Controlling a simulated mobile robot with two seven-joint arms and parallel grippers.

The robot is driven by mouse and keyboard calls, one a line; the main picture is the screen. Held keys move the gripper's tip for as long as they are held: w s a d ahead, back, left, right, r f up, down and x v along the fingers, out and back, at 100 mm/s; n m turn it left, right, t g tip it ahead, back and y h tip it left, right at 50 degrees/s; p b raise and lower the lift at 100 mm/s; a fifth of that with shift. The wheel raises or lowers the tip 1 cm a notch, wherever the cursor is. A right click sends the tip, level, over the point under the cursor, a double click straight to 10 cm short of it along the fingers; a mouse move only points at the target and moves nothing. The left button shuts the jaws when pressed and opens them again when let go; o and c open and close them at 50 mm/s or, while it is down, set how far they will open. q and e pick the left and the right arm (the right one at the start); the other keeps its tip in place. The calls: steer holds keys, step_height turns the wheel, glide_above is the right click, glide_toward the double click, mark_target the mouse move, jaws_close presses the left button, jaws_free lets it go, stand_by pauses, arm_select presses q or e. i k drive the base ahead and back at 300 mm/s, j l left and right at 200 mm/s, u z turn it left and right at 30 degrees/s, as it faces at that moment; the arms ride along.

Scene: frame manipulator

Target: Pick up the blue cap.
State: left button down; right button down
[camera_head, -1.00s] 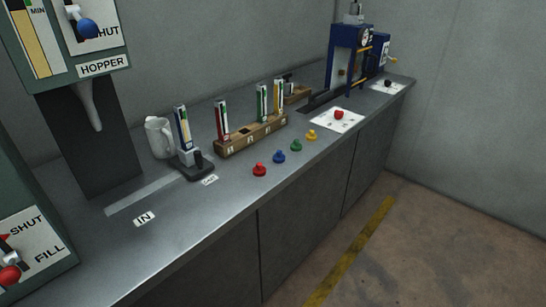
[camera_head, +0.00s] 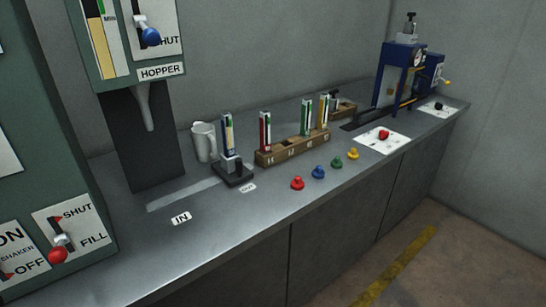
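The blue cap (camera_head: 318,172) sits on the grey counter (camera_head: 215,245), near its front edge. It is a small round piece with a knob on top. It stands in a row between the red cap (camera_head: 297,183) on its left and the green cap (camera_head: 337,163) on its right; the yellow cap (camera_head: 352,153) is farther right. Neither of my grippers is in view.
Behind the caps stands a wooden rack (camera_head: 290,148) with several coloured tubes. A black stand (camera_head: 233,174) holding a tube and a white jug (camera_head: 204,142) are to the left. A blue press (camera_head: 405,75) stands at the far right. The front-left counter is clear.

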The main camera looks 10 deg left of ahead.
mark_target(317, 173)
steer(key=i+l+u, duration=0.15)
steer(key=l, duration=0.15)
steer(key=i+l+u, duration=0.1)
steer(key=l, duration=0.25)
steer(key=i+l+u, duration=0.15)
steer(key=l, duration=0.2)
steer(key=i+l+u, duration=0.15)
steer(key=l, duration=0.2)
steer(key=i+l+u, duration=0.15)
steer(key=l, duration=0.25)
steer(key=i+l+u, duration=0.1)
steer(key=l, duration=0.25)
